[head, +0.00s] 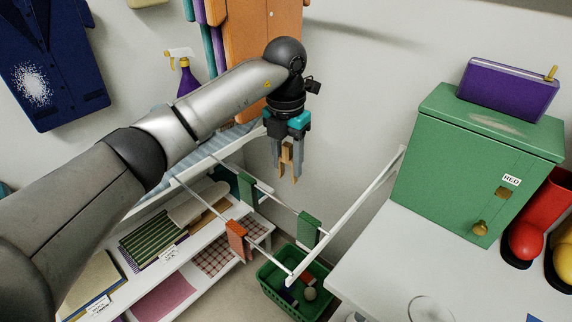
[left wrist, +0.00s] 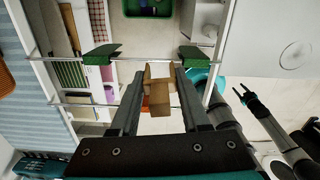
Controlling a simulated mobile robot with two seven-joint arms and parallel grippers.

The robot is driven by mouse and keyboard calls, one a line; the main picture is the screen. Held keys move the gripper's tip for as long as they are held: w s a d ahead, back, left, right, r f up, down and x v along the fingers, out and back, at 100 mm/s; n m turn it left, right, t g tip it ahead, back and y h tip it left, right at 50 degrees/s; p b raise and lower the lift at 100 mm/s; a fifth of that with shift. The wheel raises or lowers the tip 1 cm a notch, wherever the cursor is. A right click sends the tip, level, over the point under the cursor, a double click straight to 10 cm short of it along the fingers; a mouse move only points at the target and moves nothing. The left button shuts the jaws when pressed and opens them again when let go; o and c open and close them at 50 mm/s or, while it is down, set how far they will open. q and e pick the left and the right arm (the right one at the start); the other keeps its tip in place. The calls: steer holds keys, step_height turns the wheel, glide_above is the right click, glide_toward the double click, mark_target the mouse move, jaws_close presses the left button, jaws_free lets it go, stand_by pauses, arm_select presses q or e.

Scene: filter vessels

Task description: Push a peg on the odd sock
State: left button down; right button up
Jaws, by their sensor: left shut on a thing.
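My left gripper (head: 288,170) is shut on a wooden peg (head: 287,153), held above the drying rack (head: 289,268) with its prongs pointing down. In the left wrist view the peg (left wrist: 158,92) sits between the fingers. The orange sock (head: 237,240) hangs on the rack's near rod, below and left of the gripper, apart from the peg. Two green socks hang on the far rod, one at left (head: 247,188) and one at right (head: 309,230). In the left wrist view the peg mostly hides the orange sock. My right gripper (left wrist: 246,92) shows there, open and empty.
A green basket (head: 268,284) with small items stands on the floor below the rack. White shelves (head: 130,290) with folded cloths are at left. A green cabinet (head: 460,170) stands on the white counter (head: 385,270) at right.

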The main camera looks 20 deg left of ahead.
arm_select(q)
steer(key=n, duration=0.2)
steer(key=w+n, duration=0.1)
steer(key=shift+a+f+n, duration=0.15)
steer(key=shift+f+n, duration=0.1)
steer(key=shift+n, duration=0.15)
steer(key=n, duration=0.2)
steer(key=w+n, duration=0.1)
steer(key=shift+a+f+n, duration=0.15)
steer(key=shift+f+n, duration=0.15)
steer(key=shift+n, duration=0.1)
steer(key=n, duration=0.3)
steer(key=w+f+n, duration=0.1)
steer(key=n, duration=0.1)
steer(key=shift+a, duration=0.3)
steer(key=n+p, duration=0.4)
steer(key=p, duration=0.6)
glide_above(236, 227)
steer(key=shift+f, duration=0.35)
steer(key=shift+f+b, duration=2.55)
steer(key=shift+f, duration=1.2)
